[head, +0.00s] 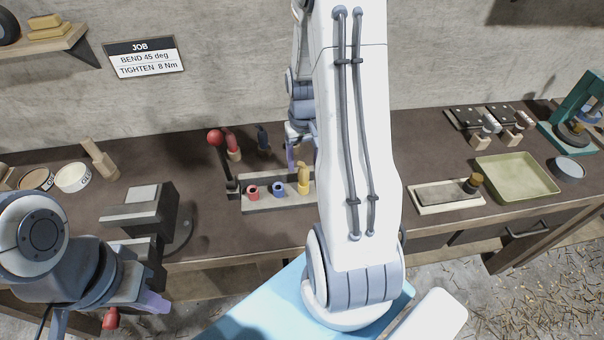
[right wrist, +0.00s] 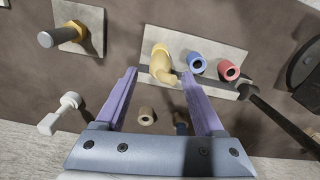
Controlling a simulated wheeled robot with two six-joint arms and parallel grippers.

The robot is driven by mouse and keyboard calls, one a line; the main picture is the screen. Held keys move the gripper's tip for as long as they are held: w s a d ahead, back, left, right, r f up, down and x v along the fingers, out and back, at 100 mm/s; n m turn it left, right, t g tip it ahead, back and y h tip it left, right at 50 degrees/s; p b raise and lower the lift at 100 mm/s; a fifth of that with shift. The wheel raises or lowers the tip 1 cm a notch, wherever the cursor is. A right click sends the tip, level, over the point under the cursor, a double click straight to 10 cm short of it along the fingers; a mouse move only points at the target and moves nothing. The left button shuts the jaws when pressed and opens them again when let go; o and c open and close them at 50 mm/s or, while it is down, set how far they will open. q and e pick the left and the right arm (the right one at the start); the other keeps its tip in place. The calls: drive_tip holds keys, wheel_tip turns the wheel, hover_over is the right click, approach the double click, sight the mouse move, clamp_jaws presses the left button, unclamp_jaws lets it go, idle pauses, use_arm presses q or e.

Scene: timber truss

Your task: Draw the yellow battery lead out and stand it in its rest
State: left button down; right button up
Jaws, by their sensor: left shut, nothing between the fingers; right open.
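The yellow battery lead (head: 303,180) stands at the right of the red and blue sockets on a pale plate (head: 275,207). In the right wrist view the bent yellow lead (right wrist: 161,64) shows between the fingertips of my right gripper (right wrist: 158,74). That gripper is open, with its purple fingers apart on either side; I cannot tell whether either touches the lead. An open tan rest (right wrist: 147,116) stands beside a blue lead (right wrist: 180,121). A red lead (head: 232,142) stands at the back in the head view. My left gripper (head: 156,302) is shut and empty at the lower left.
A lever with a red knob (head: 215,137) rises beside the plate's left end. A grey vice (head: 140,207) stands farther left. My right arm hides the bench middle.

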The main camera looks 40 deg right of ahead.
sight(303, 175)
wheel_tip(303, 175, down, 5)
drive_tip(key=shift+f+p, duration=0.1)
drive_tip(key=shift+p, duration=0.9)
drive_tip(key=shift+f, duration=0.55)
clamp_jaws()
